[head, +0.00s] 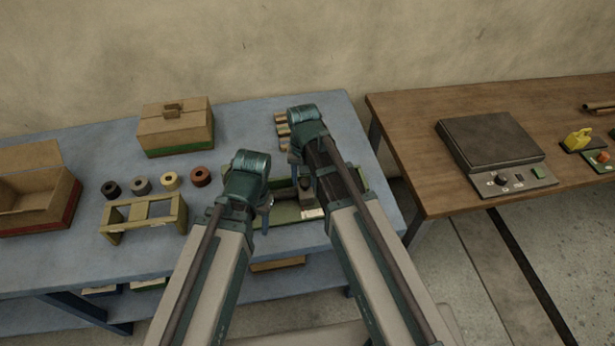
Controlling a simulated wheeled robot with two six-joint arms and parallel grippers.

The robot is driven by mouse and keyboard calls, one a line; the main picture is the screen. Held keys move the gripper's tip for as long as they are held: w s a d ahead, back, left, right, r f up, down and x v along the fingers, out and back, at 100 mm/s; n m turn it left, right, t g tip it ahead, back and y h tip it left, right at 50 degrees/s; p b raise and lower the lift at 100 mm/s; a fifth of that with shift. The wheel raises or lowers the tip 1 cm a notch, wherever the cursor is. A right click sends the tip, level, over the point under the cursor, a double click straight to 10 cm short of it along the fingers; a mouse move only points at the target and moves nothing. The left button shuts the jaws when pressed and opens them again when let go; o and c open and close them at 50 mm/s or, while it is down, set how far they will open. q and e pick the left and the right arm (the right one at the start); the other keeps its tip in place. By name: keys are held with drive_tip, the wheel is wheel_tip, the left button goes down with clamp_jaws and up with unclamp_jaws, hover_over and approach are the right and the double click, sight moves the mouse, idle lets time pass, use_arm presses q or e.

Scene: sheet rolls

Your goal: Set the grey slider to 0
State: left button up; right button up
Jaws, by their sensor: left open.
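A green tray-like device (284,213) lies on the blue table, mostly behind my two arms. A small dark part (306,186) stands up in it between the grippers; I cannot tell whether it is the grey slider. A small pale label shows on its front edge, too small to read. My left gripper (266,212) is open over the left part of the device. My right gripper (295,172) is at the back of the device, near the dark part; its fingers are too small and hidden to tell whether they are open or touching anything.
The blue table (90,265) also holds an open cardboard box (40,200), a lidded box (175,130), several small rolls (141,185) and a yellow-green rack (113,225). A brown table (420,130) on the right carries a dark plate device (490,140).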

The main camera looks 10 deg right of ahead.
sight(304, 182)
drive_tip(key=o, duration=0.3)
drive_tip(key=shift+a, duration=0.15)
drive_tip(key=shift+o, duration=0.2)
drive_tip(key=shift+r, duration=0.1)
drive_tip(key=shift+w+r+p, duration=0.1)
drive_tip(key=shift+r+p, duration=0.35)
drive_tip(key=shift+p, duration=0.1)
wheel_tip(304, 182, up, 13)
drive_tip(key=p, duration=1.2)
drive_tip(key=shift+f+p, duration=0.15)
drive_tip(key=shift+p, duration=0.25)
